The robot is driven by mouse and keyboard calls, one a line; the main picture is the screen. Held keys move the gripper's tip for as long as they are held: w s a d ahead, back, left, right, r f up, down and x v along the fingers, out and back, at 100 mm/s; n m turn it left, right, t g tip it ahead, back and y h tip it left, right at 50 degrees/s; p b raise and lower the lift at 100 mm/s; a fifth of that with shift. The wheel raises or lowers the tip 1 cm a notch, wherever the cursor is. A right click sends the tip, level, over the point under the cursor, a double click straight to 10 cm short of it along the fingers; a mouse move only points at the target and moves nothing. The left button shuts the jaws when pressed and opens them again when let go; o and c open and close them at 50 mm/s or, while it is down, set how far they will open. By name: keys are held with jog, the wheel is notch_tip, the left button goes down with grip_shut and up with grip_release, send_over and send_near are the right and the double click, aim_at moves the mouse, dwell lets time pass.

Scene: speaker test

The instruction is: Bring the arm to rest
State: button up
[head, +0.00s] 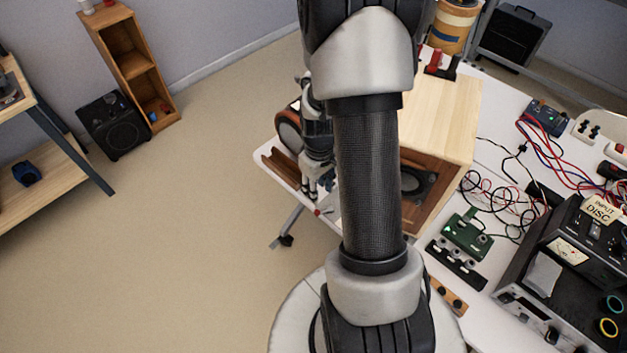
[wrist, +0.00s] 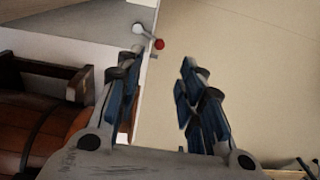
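My gripper (head: 318,186) hangs beside the table's left edge in the head view, partly hidden behind my own arm. In the wrist view my gripper (wrist: 160,80) has its two fingers apart. Nothing shows held between them. Below the gap I see the table's edge and bare floor. My arm stretches up through the middle of the head view and hides part of the table.
A wooden speaker cabinet (head: 440,110) stands on the white table (head: 493,104). A wooden rack (head: 283,165) lies near the gripper; a small red knob (wrist: 159,44) sits at the table edge. Wires and a meter unit (head: 570,250) fill the right. Floor (head: 150,240) at left is clear.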

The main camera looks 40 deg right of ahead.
jog(key=a+r+t, duration=0.1)
jog(key=a+r, duration=0.4)
jog(key=r, duration=0.3)
jog(key=a+r+t, duration=0.1)
jog(key=a+r, duration=0.3)
jog(key=r, duration=0.5)
jog(key=s+a+r+t, duration=0.2)
jog(key=s+a+r, duration=0.8)
jog(key=r, duration=0.1)
jog(key=shift+s+a+m+t, duration=0.3)
jog(key=shift+s+a, duration=0.1)
jog(key=shift+d, duration=0.15)
